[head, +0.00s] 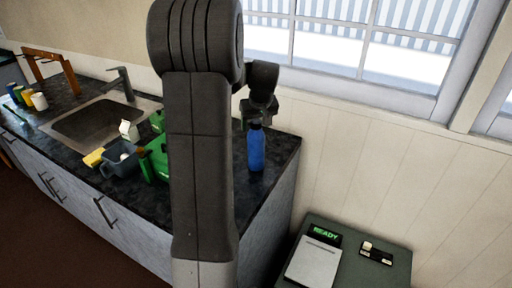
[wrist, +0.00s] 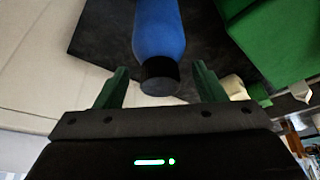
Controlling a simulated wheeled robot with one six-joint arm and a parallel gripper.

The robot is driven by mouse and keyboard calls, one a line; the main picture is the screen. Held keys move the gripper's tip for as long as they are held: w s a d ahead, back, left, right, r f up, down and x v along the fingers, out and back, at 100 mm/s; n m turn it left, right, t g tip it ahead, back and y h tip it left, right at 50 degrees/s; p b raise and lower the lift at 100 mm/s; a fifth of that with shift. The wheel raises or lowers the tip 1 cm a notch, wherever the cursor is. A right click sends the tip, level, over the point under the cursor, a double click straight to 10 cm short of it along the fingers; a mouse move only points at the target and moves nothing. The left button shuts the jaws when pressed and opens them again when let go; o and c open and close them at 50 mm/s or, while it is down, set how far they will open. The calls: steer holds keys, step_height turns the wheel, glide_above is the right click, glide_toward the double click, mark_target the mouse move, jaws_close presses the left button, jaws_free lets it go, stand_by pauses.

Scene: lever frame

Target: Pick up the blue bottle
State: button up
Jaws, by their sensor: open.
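The blue bottle (head: 256,148) stands upright near the right end of the dark counter in the head view. In the wrist view the blue bottle (wrist: 160,30) shows its blue body and black cap, with the cap between the two green fingers. My gripper (wrist: 153,88) is open, with a gap on each side of the cap. In the head view my gripper (head: 254,118) is over the top of the bottle, and its fingers are too small to make out clearly.
Left of the bottle on the counter (head: 215,205) are a green object (head: 157,158), a grey bin (head: 119,158), a yellow item (head: 94,157) and a sink (head: 95,118). A dark green cabinet with a READY display (head: 325,235) stands at lower right. The window wall is behind.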

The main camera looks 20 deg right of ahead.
jaws_close()
